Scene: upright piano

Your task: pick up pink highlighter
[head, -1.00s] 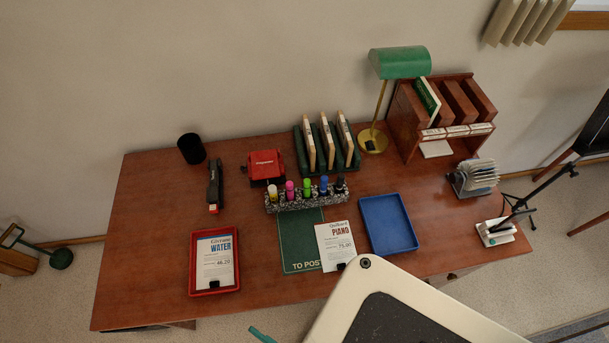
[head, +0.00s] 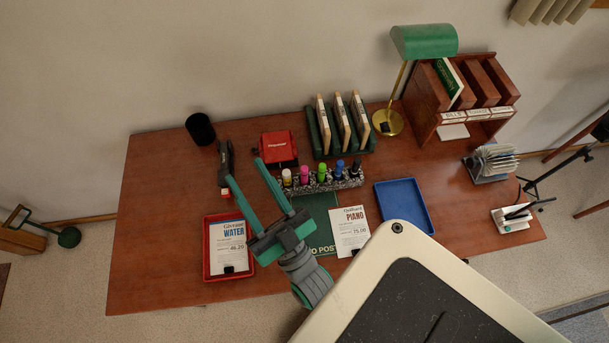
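The pink highlighter (head: 304,174) stands upright in a speckled holder (head: 320,185) near the middle of the desk. It is between a yellow-capped highlighter (head: 287,178) on its left and a green one (head: 322,173) on its right. My gripper (head: 245,170) is above the desk, left of the holder in the picture, with its two long fingers spread apart and nothing between them. The fingers point up and left in the picture, away from the pink highlighter. The lower part of the pink highlighter is hidden in the holder.
A red hole punch (head: 279,147) and green rack (head: 335,142) stand behind the holder. A stapler (head: 225,162) lies near the fingers. The desk's left end is clear.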

